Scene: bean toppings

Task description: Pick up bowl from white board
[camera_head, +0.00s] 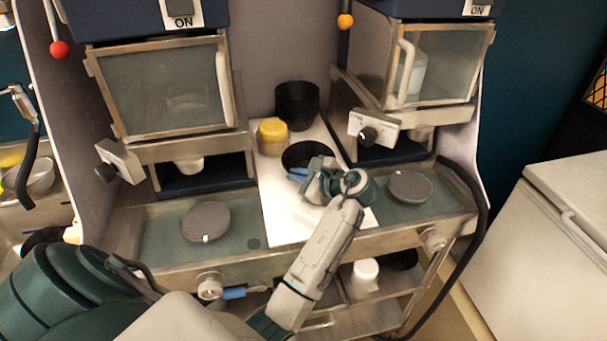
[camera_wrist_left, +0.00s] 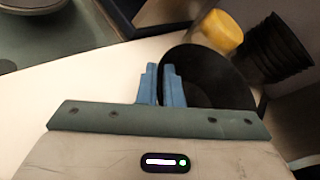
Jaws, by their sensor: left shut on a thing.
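The black bowl (camera_head: 303,154) sits on or just above the white board (camera_head: 285,215) in the head view; I cannot tell whether it is lifted. My left gripper (camera_head: 300,174) is at the bowl's near rim, shut on it. In the left wrist view the blue fingers (camera_wrist_left: 163,84) are close together with the bowl's wall between them, and the dark bowl (camera_wrist_left: 220,80) opens behind and to the right. The gripper hides part of the bowl's near side in the head view. My right gripper does not show.
A yellow container (camera_head: 272,136) and stacked black bowls (camera_head: 297,105) stand behind the bowl. Dispensers with glass-fronted bins flank the board. Round grey lids (camera_head: 206,222) (camera_head: 410,186) lie on the trays either side. A white chest (camera_head: 545,250) stands at the right.

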